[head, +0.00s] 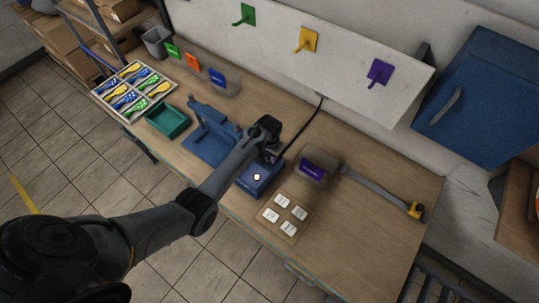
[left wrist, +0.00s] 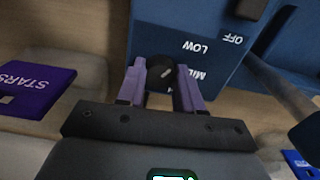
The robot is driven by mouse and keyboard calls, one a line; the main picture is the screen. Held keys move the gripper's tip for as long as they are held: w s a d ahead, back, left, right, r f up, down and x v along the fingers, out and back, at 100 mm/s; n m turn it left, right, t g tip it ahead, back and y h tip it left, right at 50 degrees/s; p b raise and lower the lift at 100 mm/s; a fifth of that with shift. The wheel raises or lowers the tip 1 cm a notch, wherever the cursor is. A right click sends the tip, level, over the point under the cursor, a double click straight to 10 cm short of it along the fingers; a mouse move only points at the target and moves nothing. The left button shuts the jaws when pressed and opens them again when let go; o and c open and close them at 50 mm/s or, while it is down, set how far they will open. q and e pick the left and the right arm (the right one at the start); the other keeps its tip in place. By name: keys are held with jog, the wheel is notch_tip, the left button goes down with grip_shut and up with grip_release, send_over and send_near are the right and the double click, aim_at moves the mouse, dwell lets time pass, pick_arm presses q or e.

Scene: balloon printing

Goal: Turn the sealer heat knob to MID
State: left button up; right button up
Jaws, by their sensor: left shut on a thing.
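The blue heat sealer (head: 250,188) stands at the middle of the bench, partly hidden by my left arm. In the left wrist view its blue panel (left wrist: 160,25) carries the white words OFF, LOW and MID, with MID partly covered by a finger. The black round heat knob (left wrist: 160,72) has a short pale mark; I cannot tell for certain which word it points at. My left gripper (left wrist: 160,85) has its purple fingers shut on the knob, one on each side. It also shows over the sealer in the head view (head: 270,152). My right gripper is out of view.
A bin with a purple STARS label (left wrist: 32,85) stands right of the sealer in the head view (head: 312,170). A board with white cards (head: 284,217) lies in front. A green tray (head: 168,121) and a sorting tray (head: 96,92) are to the left. The bench's right front is clear.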

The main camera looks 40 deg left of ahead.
pick_arm(q)
jog(key=shift+r+m+p, duration=0.1)
jog(key=shift+m+p, duration=0.7)
jog(key=shift+m, duration=0.3)
jog(key=m+p, duration=0.1)
jog(key=m, duration=0.1)
jog(key=shift+a+m, duration=0.1)
jog(key=shift+m, duration=0.2)
jog(key=m+p, duration=0.1)
jog(key=m, duration=0.2)
jog(key=shift+m, duration=1.8)
jog(key=o, duration=1)
jog(key=shift+o, duration=0.2)
